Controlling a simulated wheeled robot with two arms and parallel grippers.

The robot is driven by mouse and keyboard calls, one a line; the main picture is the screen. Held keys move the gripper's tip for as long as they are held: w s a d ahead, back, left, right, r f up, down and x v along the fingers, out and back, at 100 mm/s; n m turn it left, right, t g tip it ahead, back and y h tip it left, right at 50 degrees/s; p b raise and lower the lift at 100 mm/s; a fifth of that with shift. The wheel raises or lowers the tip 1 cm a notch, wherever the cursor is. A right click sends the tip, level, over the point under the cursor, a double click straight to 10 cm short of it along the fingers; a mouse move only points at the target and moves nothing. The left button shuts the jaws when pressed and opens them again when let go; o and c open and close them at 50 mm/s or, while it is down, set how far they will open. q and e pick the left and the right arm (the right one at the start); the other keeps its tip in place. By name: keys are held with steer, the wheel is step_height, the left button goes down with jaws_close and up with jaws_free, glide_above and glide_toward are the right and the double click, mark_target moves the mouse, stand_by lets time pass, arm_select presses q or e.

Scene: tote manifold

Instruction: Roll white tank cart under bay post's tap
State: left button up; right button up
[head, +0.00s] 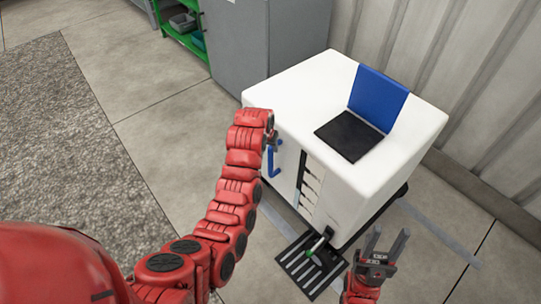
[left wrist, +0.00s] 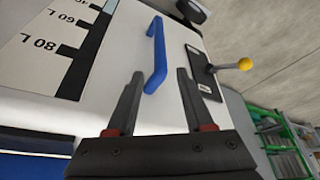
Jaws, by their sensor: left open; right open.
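The white tank cart (head: 290,95) stands at right of centre in the head view, with an upright blue lid and a dark opening on top. Its blue handle (head: 273,160) is on the front face; in the left wrist view the handle (left wrist: 157,55) appears with its near end between the fingertips. My left gripper (head: 272,137) is open at the handle's upper end; I cannot tell whether it touches. My right gripper (head: 384,243) is open and empty, in front of the cart's lower right side. I cannot identify the bay post or its tap.
A black slotted grate (head: 303,268) lies on the floor by the cart's front, below a small black and green fitting (head: 320,243). A yellow-knobbed lever (left wrist: 240,64) is beside the handle. A grey cabinet (head: 245,45) stands behind. The floor (head: 150,115) at left is clear.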

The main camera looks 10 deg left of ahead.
mark_target(270, 153)
arm_select(q)
steer(key=x, duration=0.9)
steer(key=shift+b, duration=0.4)
jaws_close()
steer(key=shift+f, duration=0.1)
stand_by(0.9)
